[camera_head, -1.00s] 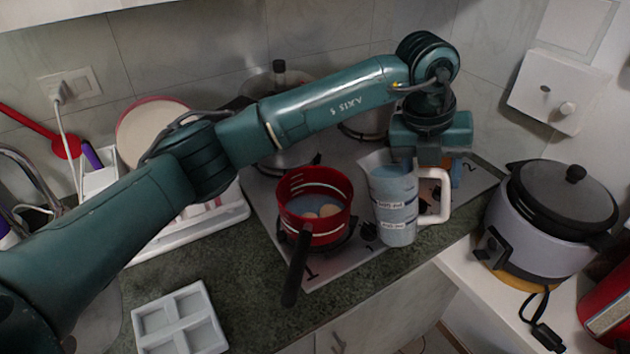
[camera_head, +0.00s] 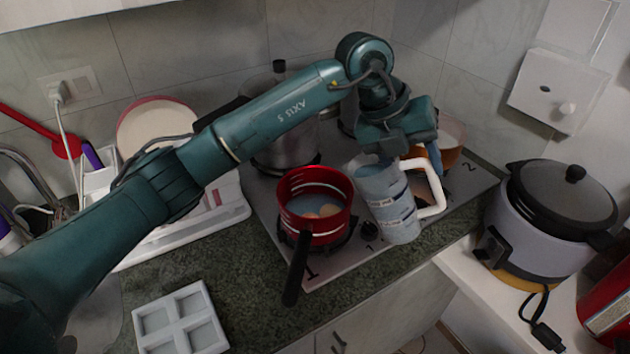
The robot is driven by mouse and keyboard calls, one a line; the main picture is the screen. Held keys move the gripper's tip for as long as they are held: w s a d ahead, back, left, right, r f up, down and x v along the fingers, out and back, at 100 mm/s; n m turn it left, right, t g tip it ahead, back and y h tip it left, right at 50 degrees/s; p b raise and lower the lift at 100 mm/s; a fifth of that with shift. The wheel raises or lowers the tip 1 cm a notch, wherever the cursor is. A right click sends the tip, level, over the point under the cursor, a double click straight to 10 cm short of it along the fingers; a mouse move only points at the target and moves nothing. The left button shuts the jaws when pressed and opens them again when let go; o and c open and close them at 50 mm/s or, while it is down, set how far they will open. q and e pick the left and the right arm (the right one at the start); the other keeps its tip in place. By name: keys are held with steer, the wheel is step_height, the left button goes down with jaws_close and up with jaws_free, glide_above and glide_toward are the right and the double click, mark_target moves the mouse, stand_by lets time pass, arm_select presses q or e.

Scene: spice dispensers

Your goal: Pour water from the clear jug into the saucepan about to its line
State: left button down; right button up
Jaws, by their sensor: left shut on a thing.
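The clear jug (camera_head: 390,205) has a white handle on its right and bluish water inside. It is tilted to the left, its rim close to the right side of the red saucepan (camera_head: 314,228). My left gripper (camera_head: 412,158) is behind and above the jug and shut on it; the fingertips are mostly hidden. The saucepan sits on the front left burner, its dark handle (camera_head: 296,268) pointing to the front. Bluish water and roundish tan things lie inside it, with pale line marks on its inner wall. No stream of water can be made out. My right gripper is not in view.
A lidded pot (camera_head: 287,148) stands behind the saucepan, and an orange-brown pot (camera_head: 452,140) is behind the jug. A rice cooker (camera_head: 548,222) stands at the right. A white divided tray (camera_head: 180,322) lies front left. The dark counter between tray and hob is clear.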

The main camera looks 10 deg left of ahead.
arm_select(q)
steer(key=shift+w+a+r+h, duration=0.1)
steer(key=shift+a+r+h, duration=0.1)
steer(key=shift+a+h, duration=0.65)
steer(key=shift+a+f, duration=0.1)
steer(key=shift+a, duration=0.25)
steer(key=shift+a+r+h, duration=0.2)
steer(key=shift+h, duration=0.25)
steer(key=shift+w+a+r+h, duration=0.1)
steer(key=shift+a+r+h, duration=0.6)
steer(key=shift+a+h, duration=0.25)
stand_by(0.9)
steer(key=shift+w+a+r+n+h+b, duration=0.1)
steer(key=shift+a+r+n+h+b, duration=0.2)
steer(key=shift+a+r+h+b, duration=0.85)
stand_by(3.3)
